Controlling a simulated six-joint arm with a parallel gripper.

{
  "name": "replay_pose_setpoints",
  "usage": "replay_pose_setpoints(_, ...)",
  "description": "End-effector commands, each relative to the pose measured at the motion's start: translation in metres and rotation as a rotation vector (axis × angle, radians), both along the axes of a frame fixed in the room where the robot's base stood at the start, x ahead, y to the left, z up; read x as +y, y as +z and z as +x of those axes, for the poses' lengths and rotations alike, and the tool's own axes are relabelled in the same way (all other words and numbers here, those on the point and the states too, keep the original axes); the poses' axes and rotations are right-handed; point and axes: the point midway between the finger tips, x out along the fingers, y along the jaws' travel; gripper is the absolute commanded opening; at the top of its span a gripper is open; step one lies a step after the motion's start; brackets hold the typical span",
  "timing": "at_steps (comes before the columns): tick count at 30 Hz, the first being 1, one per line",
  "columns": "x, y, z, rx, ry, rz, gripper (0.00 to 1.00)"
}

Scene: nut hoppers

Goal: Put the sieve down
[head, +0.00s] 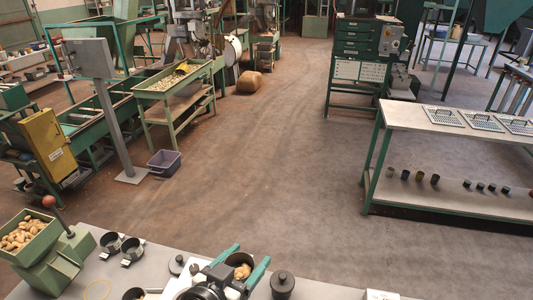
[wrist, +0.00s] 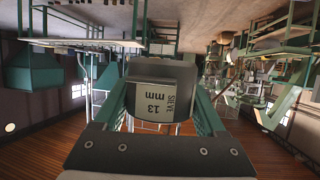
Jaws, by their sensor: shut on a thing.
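The sieve (wrist: 165,75) is a dark round cup with a pale label that reads "SIEVE 13 mm", upside down in the wrist view. In the head view the sieve (head: 231,260) shows as a dark rim at the bottom middle, with tan nuts (head: 243,271) seen within it. My gripper (head: 250,256) has green fingers, one on each side of the sieve, and is shut on it. The sieve's underside and its height over the grey bench (head: 200,245) cannot be told.
Two dark cups (head: 111,241) (head: 132,249) stand on the bench to the left. A green hopper (head: 42,243) with nuts stands at the far left. A black knobbed object (head: 282,284) is close to the right of my gripper. Some bare bench lies between the cups and my gripper.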

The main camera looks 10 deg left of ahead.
Motion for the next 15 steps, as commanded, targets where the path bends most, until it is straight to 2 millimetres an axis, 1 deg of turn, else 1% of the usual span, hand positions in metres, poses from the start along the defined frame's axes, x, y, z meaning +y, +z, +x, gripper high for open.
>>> replay_pose_setpoints(6, 0.000, 0.000, 0.000, 0.001, 0.000, 0.001, 0.15)
replay_pose_setpoints(8, 0.004, -0.002, -0.001, 0.001, 0.001, 0.001, 0.15)
replay_pose_setpoints(11, 0.025, -0.016, -0.009, 0.003, 0.005, -0.003, 0.15)
replay_pose_setpoints(15, 0.068, -0.044, -0.023, 0.001, 0.003, -0.002, 0.15)
